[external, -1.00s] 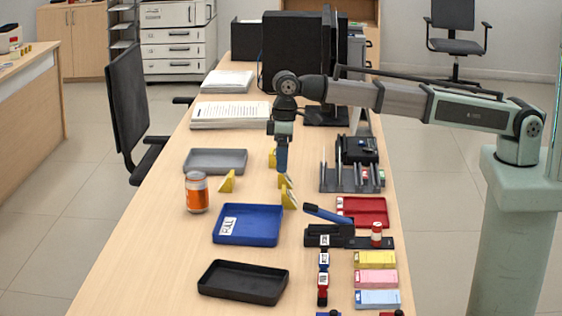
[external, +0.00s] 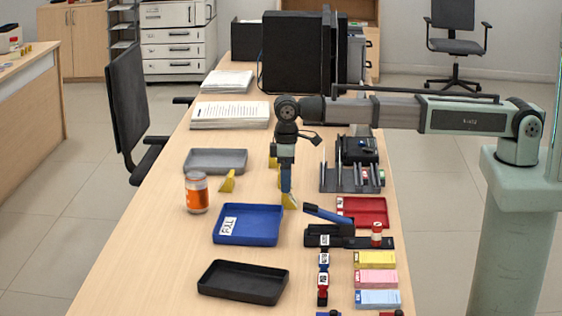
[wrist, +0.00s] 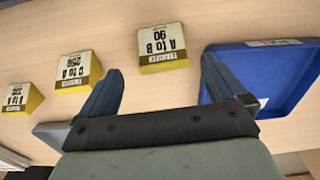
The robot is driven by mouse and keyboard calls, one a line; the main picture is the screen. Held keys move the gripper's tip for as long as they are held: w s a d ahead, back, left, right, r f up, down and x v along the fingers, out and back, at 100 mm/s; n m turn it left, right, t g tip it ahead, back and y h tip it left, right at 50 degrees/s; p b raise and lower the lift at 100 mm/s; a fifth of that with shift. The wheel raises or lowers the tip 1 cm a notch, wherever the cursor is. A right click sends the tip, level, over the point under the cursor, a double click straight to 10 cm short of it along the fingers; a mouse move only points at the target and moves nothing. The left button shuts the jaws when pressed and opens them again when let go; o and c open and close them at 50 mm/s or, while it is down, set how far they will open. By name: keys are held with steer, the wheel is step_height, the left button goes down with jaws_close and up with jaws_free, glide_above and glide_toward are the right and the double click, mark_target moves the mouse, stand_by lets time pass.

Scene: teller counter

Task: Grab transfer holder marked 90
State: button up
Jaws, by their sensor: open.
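The transfer holder marked A to B 90 (wrist: 162,47) is a small yellow block with a sloped white label. In the wrist view it lies ahead of my gripper (wrist: 160,88), between the lines of the two spread fingers and apart from them. My gripper is open and empty. In the external view my gripper (external: 286,200) points down beside a yellow holder (external: 291,203), partly hidden by it; its label is unreadable there. Similar yellow holders, one marked C to A 250 (wrist: 79,70) and another (wrist: 20,98) with an unclear number, stand to the left in the wrist view.
A stapler (external: 328,214) and a red tray (external: 364,211) lie to the right. An orange can (external: 197,193), a grey tray (external: 214,168) and a black tray (external: 243,297) are also on the counter.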

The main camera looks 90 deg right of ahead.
mark_target(290, 197)
steer(key=shift+s+a+f, duration=0.1)
steer(key=shift+f, duration=1.25)
steer(key=shift+s+a+f, duration=0.1)
steer(key=shift+f, duration=1.25)
steer(key=c, duration=1.1)
steer(key=shift+o, duration=0.2)
